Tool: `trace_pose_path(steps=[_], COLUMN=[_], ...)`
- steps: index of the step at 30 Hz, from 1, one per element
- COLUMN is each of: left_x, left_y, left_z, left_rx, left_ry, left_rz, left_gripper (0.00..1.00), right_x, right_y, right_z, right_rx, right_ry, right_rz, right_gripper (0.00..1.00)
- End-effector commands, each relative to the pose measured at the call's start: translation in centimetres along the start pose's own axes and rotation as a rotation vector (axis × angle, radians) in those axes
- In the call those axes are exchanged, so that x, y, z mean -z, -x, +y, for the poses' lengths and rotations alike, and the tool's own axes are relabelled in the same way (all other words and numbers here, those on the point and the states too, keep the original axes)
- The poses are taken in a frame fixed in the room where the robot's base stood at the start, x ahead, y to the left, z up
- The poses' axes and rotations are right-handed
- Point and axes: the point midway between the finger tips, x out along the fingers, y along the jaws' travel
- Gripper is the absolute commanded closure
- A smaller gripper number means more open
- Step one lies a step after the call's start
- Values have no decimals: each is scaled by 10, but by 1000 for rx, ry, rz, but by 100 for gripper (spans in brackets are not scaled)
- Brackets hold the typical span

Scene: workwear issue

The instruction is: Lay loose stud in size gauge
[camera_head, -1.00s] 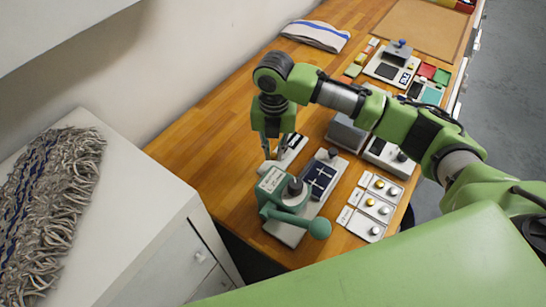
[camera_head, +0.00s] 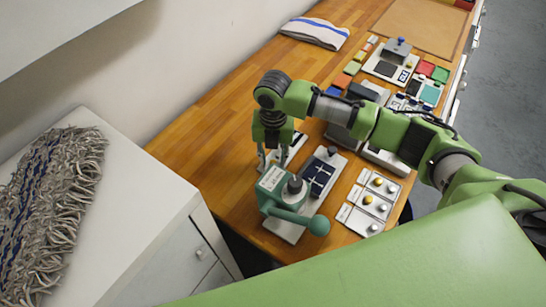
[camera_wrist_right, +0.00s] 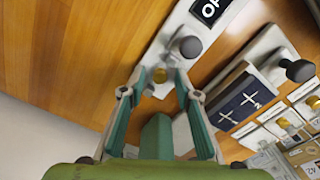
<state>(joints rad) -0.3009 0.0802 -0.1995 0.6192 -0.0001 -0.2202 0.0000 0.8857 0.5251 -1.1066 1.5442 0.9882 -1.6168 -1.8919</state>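A gold stud (camera_wrist_right: 160,75) shows in the right wrist view at the near end of a narrow white plate, which looks like the size gauge (camera_wrist_right: 170,50). The plate carries a grey knob and a black label with white marking. In the head view the gauge (camera_head: 297,146) is partly hidden behind my right gripper (camera_head: 272,164). My right gripper (camera_wrist_right: 161,74) points down, its fingers apart, one on each side of the stud. Gaps seem to show beside the stud, but I cannot tell whether it rests in the gauge or on its surface. My left gripper is not in view.
A green lever press (camera_head: 285,200) stands just in front of my right gripper. Beside it are a dark blue marked pad (camera_head: 319,176) and white cards with gold and silver studs (camera_head: 368,200). A folded cloth (camera_head: 315,33) lies farther back. Bare wood is free at left.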

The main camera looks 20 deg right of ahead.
Motion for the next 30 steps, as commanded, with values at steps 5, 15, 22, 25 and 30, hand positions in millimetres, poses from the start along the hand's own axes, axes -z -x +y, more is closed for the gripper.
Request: trace_pose_path(steps=[5, 15, 22, 25, 30], left_x=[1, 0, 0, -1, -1], left_y=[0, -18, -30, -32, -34], left_z=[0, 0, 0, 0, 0], left_rx=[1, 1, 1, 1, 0], left_ry=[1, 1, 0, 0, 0], left_rz=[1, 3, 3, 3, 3], left_gripper=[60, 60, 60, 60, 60], right_x=[0, -1, -1, -1, 0], right_y=[2, 51, 98, 111, 123], right_z=[0, 1, 1, 1, 0], right_rx=[-1, -3, -3, -1, 0], right_ry=[0, 1, 0, 0, -1], right_rz=[-1, -6, -3, -2, -1], right_gripper=[70, 70, 70, 70, 70])
